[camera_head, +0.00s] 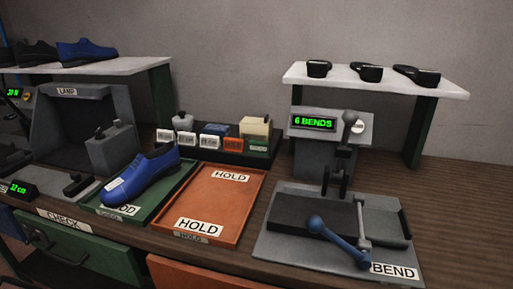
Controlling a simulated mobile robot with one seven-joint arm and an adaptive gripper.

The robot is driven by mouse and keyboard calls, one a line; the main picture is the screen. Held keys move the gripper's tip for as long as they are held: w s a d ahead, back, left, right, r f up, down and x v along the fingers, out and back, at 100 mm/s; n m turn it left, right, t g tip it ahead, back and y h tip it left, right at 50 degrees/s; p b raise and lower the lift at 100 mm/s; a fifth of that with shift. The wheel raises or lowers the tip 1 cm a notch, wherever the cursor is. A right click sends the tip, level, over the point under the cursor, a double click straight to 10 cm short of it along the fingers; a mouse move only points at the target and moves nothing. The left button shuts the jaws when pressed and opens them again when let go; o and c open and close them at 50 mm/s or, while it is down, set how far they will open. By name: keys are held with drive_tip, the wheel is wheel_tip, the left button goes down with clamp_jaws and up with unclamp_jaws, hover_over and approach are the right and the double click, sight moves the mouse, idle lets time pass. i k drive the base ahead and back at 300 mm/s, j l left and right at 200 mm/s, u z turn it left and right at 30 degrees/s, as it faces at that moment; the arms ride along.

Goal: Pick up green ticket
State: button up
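A small green item, which looks like the green ticket (258,147), stands at the right end of a dark rack (273,158) at the back middle of the bench. It is below a cream block (257,126) and right of an orange ticket (233,144). Its print is too small to read. My gripper is not in the head view, so its place and state do not show.
A blue shoe (142,177) sits on the green tray (169,205), left of an empty orange HOLD tray (253,206). The bend press (285,243) with its blue lever stands at right, below a white shelf (375,80). A grey LAMP box (60,128) is at left.

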sight(259, 147)
drive_tip(key=i+z, duration=0.45)
drive_tip(key=i, duration=0.4)
